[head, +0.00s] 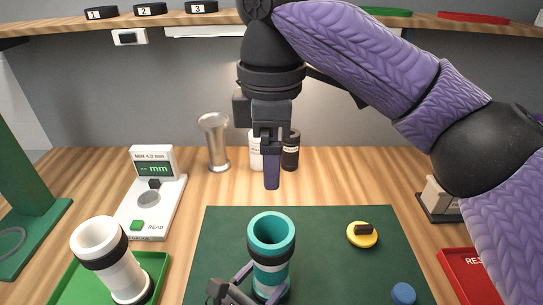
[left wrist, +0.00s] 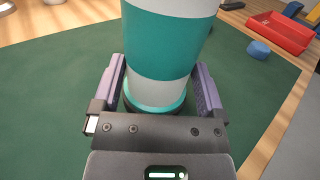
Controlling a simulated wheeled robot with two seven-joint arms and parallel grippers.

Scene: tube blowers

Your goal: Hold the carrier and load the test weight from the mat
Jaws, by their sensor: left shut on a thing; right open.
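The carrier, a teal and white open-topped tube (head: 270,262), stands upright at the front middle of the dark green mat (head: 215,235). My left gripper (head: 265,287) is shut on its lower part, with one finger on each side in the left wrist view (left wrist: 158,95). The carrier's banded side fills the top middle of that view (left wrist: 170,45). The likely test weight, a yellow disc with a dark knob (head: 362,236), lies on the mat to the right of the carrier. My right gripper (head: 271,186) is open and empty, pointing down above and behind the carrier.
A white tube with black bands (head: 115,265) stands in a green tray (head: 65,285) at left. A gauge (head: 150,205) stands behind it. A blue piece (head: 403,293) lies near the mat's front right.

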